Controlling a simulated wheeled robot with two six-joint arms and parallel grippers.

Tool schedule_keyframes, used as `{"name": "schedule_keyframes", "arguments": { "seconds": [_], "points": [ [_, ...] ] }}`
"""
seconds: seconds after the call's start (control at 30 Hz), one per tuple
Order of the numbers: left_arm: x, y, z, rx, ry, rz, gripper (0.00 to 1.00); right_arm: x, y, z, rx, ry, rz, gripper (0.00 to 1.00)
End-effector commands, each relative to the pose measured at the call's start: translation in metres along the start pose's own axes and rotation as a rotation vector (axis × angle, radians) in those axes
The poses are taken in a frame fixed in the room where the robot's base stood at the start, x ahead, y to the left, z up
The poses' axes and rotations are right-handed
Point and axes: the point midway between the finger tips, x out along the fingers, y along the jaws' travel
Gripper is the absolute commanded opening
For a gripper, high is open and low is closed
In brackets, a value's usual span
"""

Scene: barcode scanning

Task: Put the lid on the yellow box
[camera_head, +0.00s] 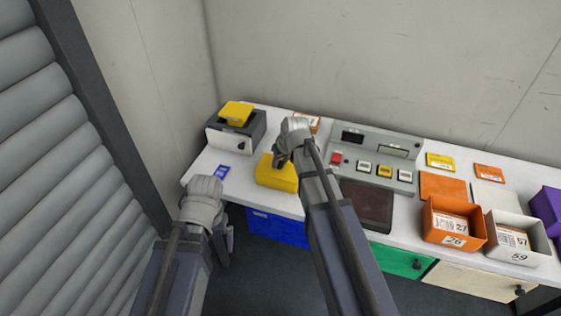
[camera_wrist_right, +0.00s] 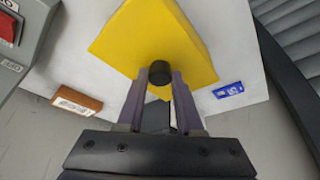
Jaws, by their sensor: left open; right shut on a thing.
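A yellow block-like piece (camera_head: 277,174) lies at the front left of the white table, under my right gripper (camera_head: 281,160). In the right wrist view, the right gripper (camera_wrist_right: 159,82) is shut on a black knob (camera_wrist_right: 159,73) at the yellow piece (camera_wrist_right: 160,38). I cannot tell whether this is the lid alone or the lid resting on the box. A second yellow piece (camera_head: 236,112) sits tilted on a grey and black device at the back left. My left gripper (camera_head: 226,241) is open, low beside the table's front left edge and partly hidden by its wrist.
The device (camera_head: 221,138) stands near the left wall. A blue card (camera_head: 223,171) lies beside the yellow piece. A grey button panel (camera_head: 372,165) stands right of my right arm. An orange bin (camera_head: 440,238) and a white bin (camera_head: 500,254) stand at the right front.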

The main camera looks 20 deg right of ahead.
Motion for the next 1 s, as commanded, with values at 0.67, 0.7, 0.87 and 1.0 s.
{"name": "schedule_keyframes", "arguments": {
  "seconds": [0.67, 0.7, 0.87, 1.0],
  "points": [
    [0.0, 0.0, 0.0, 0.0, 0.0, 0.0, 1.0, 0.0, 0.0, 0.0001, 0.0, 0.0, 0.0, 0.87],
    [0.0, 0.0, 0.0, 0.0, 0.0, 0.0, 1.0, 0.0, 0.0, 0.0001, 0.0, 0.0, 0.0, 0.91],
    [0.0, 0.0, 0.0, 0.0, 0.0, 0.0, 1.0, 0.0, 0.0, 0.0, 0.0, 0.0, 0.0, 1.0],
    [-0.0001, 0.0, 0.0, 0.0, 0.0, 0.0, 1.0, -0.0001, 0.0, -0.0001, 0.0, 0.0, 0.0, 1.0]
  ]
}}
